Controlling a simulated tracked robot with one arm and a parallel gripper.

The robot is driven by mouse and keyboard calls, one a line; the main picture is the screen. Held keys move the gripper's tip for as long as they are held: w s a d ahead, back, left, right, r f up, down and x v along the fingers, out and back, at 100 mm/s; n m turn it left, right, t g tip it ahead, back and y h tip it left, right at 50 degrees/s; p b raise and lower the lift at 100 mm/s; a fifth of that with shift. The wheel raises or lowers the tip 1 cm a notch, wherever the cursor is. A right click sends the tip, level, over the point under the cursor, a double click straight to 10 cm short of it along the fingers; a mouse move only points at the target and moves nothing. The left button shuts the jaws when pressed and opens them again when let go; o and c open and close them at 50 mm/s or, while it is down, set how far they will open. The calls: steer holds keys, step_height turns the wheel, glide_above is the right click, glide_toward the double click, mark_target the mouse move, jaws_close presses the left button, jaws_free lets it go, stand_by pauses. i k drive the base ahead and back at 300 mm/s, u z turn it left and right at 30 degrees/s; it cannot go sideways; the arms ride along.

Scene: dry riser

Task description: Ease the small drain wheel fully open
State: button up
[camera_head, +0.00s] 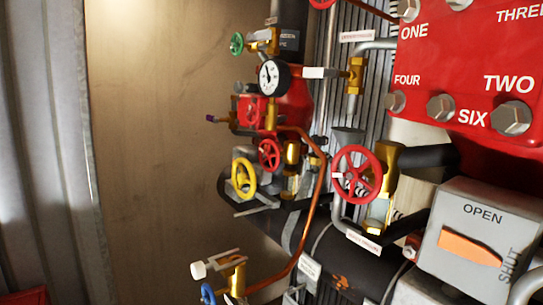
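Several handwheels show on the pipework, and I cannot tell which one is the small drain wheel. A small green wheel (236,44) sits at the upper left of the cluster on a brass valve. A small red wheel (269,154) is below the pressure gauge (268,77). A yellow wheel (243,178) is lower left of it. A larger red wheel (357,173) is to the right on a brass valve. A blue wheel (207,294) is partly cut off at the bottom edge. How far any valve is open cannot be seen. My gripper is not in view.
A grey box (480,240) with an orange handle, marked OPEN and SHUT, stands at lower right. A red numbered panel (470,70) with large bolts fills the upper right. A copper pipe (317,190) curves between the wheels. Open space lies before the brown wall (160,160) at left.

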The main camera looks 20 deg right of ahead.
mark_target(268, 155)
steer(key=i, duration=1)
